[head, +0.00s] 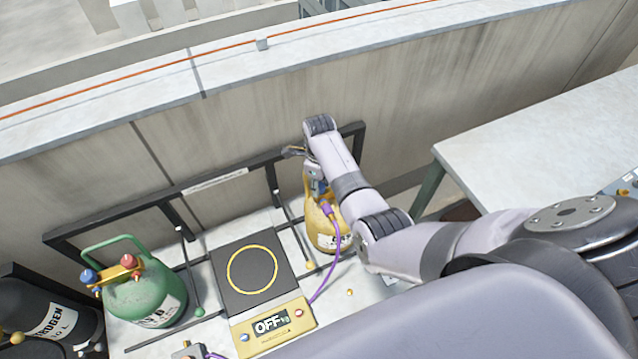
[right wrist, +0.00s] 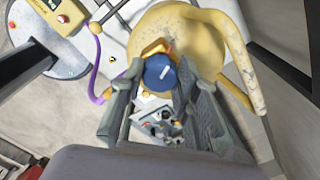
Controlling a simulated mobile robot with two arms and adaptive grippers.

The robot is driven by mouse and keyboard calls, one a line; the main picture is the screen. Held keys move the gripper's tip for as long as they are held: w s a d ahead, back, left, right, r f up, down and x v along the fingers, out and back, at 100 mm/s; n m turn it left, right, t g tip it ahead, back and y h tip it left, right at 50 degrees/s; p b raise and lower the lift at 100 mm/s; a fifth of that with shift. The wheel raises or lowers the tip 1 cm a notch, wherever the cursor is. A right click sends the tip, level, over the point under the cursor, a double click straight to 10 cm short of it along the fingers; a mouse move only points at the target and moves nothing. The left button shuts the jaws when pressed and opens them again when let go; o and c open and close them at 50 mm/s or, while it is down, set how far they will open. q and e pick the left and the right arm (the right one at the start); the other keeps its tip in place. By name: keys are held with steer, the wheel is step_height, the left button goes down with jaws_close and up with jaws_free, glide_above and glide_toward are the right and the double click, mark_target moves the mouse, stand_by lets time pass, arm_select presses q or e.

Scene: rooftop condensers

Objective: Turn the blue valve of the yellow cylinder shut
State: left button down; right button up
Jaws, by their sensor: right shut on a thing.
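The yellow cylinder (head: 320,238) stands to the right of the scale in the head view, partly hidden by my right arm. In the right wrist view the yellow cylinder (right wrist: 168,28) fills the top, with its curved handle on the right. Its round blue valve (right wrist: 160,73), with a white mark on top, sits between the fingers of my right gripper (right wrist: 157,82). The fingers are closed on the valve from both sides. In the head view my right gripper (head: 317,180) is at the cylinder's top and mostly hidden. My left gripper is not in view.
A purple hose (head: 337,250) runs from the cylinder down beside a scale (head: 228,290) reading OFF. A green cylinder (head: 145,298) with blue and red valves and a dark nitrogen cylinder (head: 50,318) stand left. A black rail (head: 160,200) runs behind. A grey table (head: 540,140) is at right.

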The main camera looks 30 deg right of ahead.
mark_target(320, 186)
steer(key=m, duration=0.5)
stand_by(0.7)
steer(key=o, duration=1.2)
steer(key=shift+c, duration=0.2)
steer(key=shift+r, duration=0.1)
step_height(320, 186, up, 12)
